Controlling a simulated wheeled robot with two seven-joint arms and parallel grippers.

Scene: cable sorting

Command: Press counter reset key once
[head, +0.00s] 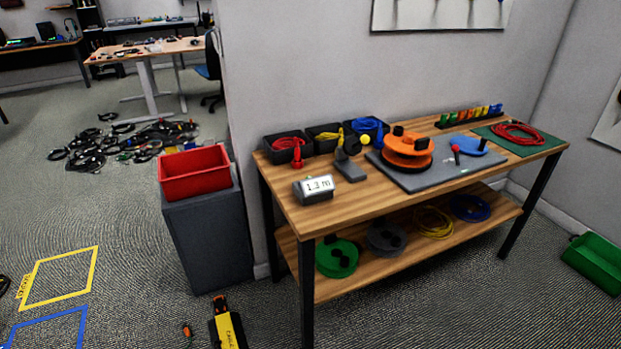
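The counter (313,197) is a small dark box with a tilted white display (320,184) reading "1.3 m". It stands near the front left corner of the wooden workbench (365,200). Its reset key is too small to make out. Neither of my grippers is in view, so nothing of mine shows near the counter.
Behind the counter are a dark stand (350,168), a red tool (297,155) and black bins of cable. An orange reel (408,150) sits on a grey plate (425,177). A red bin (193,173) tops a grey cabinet (210,235) left of the bench.

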